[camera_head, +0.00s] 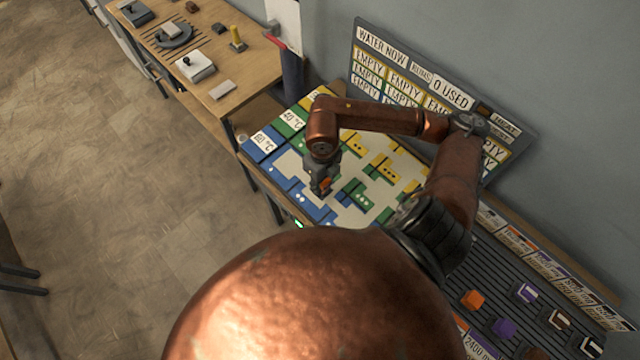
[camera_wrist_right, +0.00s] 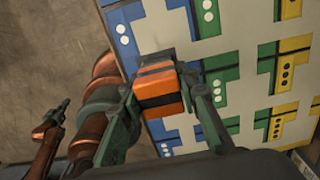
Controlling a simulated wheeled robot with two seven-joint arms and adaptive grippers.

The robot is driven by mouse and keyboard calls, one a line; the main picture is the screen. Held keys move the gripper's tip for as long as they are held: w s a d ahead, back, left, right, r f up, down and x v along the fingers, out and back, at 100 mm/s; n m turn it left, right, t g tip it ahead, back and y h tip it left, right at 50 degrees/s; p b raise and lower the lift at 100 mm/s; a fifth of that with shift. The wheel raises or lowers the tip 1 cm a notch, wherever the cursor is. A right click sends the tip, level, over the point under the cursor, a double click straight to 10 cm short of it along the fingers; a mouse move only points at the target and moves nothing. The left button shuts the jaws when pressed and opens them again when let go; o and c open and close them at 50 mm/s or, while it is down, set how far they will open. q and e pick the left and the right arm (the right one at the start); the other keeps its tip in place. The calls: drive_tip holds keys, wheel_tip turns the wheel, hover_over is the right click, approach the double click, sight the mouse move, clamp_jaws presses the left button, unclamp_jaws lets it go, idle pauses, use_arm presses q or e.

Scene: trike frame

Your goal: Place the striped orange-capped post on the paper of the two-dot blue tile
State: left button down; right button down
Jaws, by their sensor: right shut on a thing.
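My right gripper (camera_head: 322,190) is shut on the striped orange-capped post and holds it over the blue side of the tile board. In the right wrist view the post (camera_wrist_right: 158,88) shows as an orange block with a dark band between the fingers of the right gripper (camera_wrist_right: 170,95). Its lower end is hidden, so contact with the board cannot be told. Blue tiles with white dots (camera_head: 315,210) line the board's near left side; one blue tile (camera_wrist_right: 122,38) shows in the wrist view. My left gripper is not clear.
Green tiles (camera_head: 355,194) and yellow tiles (camera_head: 383,168) lie beside the blue ones. A sign panel (camera_head: 400,75) leans behind the board. A ribbed rack with coloured blocks (camera_head: 504,327) is at right, and a wooden bench (camera_head: 240,98) at upper left.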

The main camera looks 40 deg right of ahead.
drive_tip(key=w+f, duration=0.1)
drive_tip(key=w+d+f, duration=0.1)
drive_tip(key=shift+f, duration=0.35)
drive_tip(key=shift+w+d+f+p, duration=0.1)
drive_tip(key=shift+f+p, duration=0.1)
drive_tip(key=shift+f, duration=0.7)
drive_tip(key=shift+w+f+p, duration=0.1)
drive_tip(key=shift+f+p, duration=0.05)
drive_tip(key=shift+f, duration=0.75)
drive_tip(key=shift+f, duration=0.1)
drive_tip(key=c, duration=1.5)
unclamp_jaws()
drive_tip(key=shift+o, duration=0.2)
wheel_tip(320, 180, up, 12)
drive_tip(key=shift+b, duration=0.45)
